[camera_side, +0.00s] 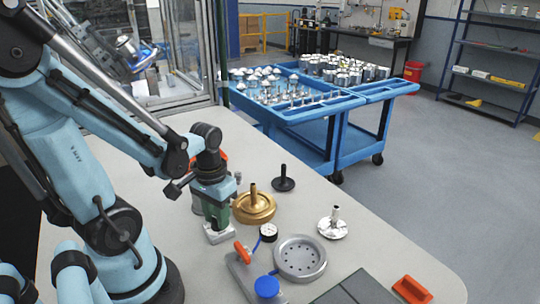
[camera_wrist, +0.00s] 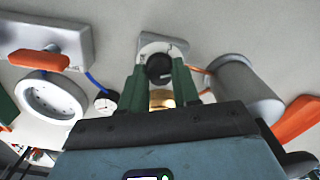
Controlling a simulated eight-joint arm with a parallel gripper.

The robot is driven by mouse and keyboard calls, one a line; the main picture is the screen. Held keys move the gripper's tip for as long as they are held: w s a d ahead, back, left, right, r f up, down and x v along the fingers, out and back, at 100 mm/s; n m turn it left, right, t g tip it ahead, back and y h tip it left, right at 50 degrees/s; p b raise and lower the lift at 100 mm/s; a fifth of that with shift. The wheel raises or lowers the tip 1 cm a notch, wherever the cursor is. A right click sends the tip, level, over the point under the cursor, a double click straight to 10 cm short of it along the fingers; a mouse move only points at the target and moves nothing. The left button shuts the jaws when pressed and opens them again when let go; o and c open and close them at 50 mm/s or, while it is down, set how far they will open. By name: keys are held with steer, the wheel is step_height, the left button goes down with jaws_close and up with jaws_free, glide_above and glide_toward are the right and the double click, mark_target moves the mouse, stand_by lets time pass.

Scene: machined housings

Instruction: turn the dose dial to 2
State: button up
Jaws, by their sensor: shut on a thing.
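The dose dial is a dark round knob (camera_wrist: 158,68) on a pale base with a flat tab, seen between my green fingers in the wrist view. My gripper (camera_wrist: 158,80) is shut on the dial, one finger on each side of it. In the side view my gripper (camera_side: 216,217) points down over the small pale base (camera_side: 219,236) on the table. There the fingers hide the dial. I cannot read any number or mark on the dial in either view.
Close by stand a brass flanged part (camera_side: 254,208), a black flanged part (camera_side: 283,184), a gauge (camera_side: 268,232) and a round grey dish with holes (camera_side: 299,258). A grey cylinder (camera_wrist: 238,82) is right of my fingers.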

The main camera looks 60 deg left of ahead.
steer(key=shift+n, duration=0.3)
steer(key=o, duration=1.1)
steer(key=shift+c, duration=0.2)
step_height(320, 180, up, 12)
stand_by(0.5)
